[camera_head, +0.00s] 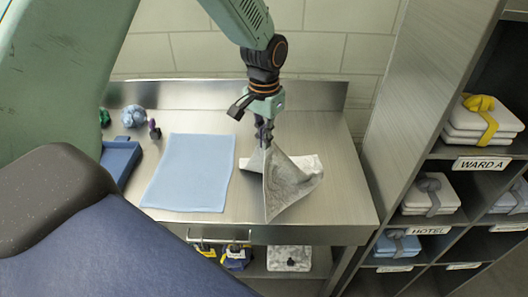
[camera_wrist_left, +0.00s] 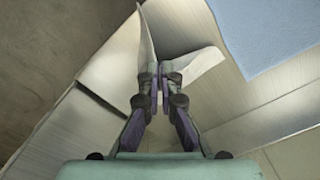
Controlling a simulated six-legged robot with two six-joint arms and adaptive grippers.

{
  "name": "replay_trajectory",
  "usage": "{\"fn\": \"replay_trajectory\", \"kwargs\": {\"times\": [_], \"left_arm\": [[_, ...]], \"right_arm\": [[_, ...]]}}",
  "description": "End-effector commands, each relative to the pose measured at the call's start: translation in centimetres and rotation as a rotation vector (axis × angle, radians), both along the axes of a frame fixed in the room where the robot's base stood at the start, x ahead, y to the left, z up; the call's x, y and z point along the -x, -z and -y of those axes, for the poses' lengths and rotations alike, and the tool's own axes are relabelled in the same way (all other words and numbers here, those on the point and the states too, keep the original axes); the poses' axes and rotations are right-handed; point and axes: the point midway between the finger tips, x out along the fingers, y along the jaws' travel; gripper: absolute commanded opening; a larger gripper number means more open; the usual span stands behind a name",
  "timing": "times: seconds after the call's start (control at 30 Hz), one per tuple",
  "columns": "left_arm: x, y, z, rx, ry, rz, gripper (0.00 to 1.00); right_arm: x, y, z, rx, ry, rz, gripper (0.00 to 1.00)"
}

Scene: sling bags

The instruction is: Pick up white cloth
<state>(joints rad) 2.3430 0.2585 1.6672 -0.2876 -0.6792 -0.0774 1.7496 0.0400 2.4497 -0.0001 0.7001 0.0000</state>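The white cloth (camera_head: 290,182) is on the right part of the steel table, greyish where shaded. It is bunched up to a peak under my left gripper (camera_head: 263,138), with its lower parts spread down at or near the tabletop. The left gripper points down, and its fingers are closed together on the raised part. In the left wrist view the fingertips (camera_wrist_left: 160,84) are close together, with white cloth (camera_wrist_left: 206,63) showing on both sides of them. My right gripper is not in view.
A flat light-blue cloth (camera_head: 190,172) lies just left of the white cloth. A blue tray (camera_head: 118,160) and bundled ties (camera_head: 133,116) are farther left. A shelf unit (camera_head: 388,120) with folded, tied cloths stands close on the right. A wall is behind the table.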

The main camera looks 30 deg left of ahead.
Motion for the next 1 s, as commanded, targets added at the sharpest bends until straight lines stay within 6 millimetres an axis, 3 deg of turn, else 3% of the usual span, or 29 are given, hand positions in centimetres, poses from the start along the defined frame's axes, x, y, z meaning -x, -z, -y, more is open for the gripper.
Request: {"fn": "replay_trajectory", "kwargs": {"times": [0.1, 0.37, 0.7, 0.9, 1.0], "left_arm": [[-0.1, -2.5, 0.0, 0.0, 0.0, 0.004, 0.0], [-0.1, -4.9, 0.0, -0.001, 0.0, 0.003, 0.0], [-0.1, -11.7, 0.0, -0.001, 0.0, 0.004, 0.0], [-0.1, -13.3, 0.0, -0.001, 0.001, 0.001, 0.0], [-0.2, -15.2, 0.0, -0.001, 0.0, 0.006, 0.0]], "right_arm": [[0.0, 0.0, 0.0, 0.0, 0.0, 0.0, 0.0], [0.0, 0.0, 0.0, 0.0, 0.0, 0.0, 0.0], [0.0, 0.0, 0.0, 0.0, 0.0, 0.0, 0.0], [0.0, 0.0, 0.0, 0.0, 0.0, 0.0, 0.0], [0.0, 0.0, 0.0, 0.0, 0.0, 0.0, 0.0]]}}
